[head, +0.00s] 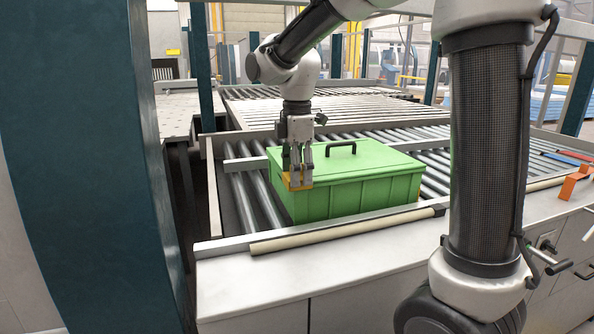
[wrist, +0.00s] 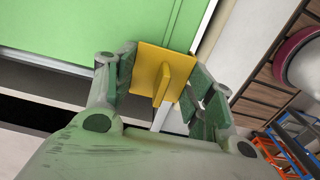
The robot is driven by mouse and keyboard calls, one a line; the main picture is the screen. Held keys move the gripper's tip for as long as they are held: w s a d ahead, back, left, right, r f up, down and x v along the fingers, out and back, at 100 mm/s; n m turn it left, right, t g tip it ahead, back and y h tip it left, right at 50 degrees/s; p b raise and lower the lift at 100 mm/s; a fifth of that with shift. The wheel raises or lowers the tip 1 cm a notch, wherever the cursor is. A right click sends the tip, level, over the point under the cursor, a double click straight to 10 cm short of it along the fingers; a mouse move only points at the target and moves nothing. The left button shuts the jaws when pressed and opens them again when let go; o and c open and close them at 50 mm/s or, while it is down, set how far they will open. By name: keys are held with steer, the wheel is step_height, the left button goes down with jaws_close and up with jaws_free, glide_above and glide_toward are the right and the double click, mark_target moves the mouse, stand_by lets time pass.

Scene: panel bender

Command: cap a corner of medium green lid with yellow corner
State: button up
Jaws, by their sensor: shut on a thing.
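The medium green lid (head: 350,160) lies on a green box (head: 365,197) on the roller conveyor and has a dark handle in its middle. In the wrist view the lid (wrist: 60,25) fills the upper left. My gripper (head: 297,182) points down at the lid's near left corner. It is shut on the yellow corner (wrist: 165,72), which shows as a flat plate with an upright fin between the fingers. In the head view the yellow corner (head: 293,187) sits at the fingertips, at the lid's corner. I cannot tell whether it touches the lid.
The roller conveyor (head: 435,180) surrounds the box, with a pale padded rail (head: 340,231) along its front edge. An orange bracket (head: 574,182) stands at the right on the white counter (head: 330,268). A dark blue post (head: 85,150) rises at the left.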

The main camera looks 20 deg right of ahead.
steer(key=shift+s+f, duration=0.2)
steer(key=shift+f, duration=0.25)
steer(key=o, duration=1.1)
steer(key=shift+w, duration=0.1)
steer(key=shift+r, duration=0.15)
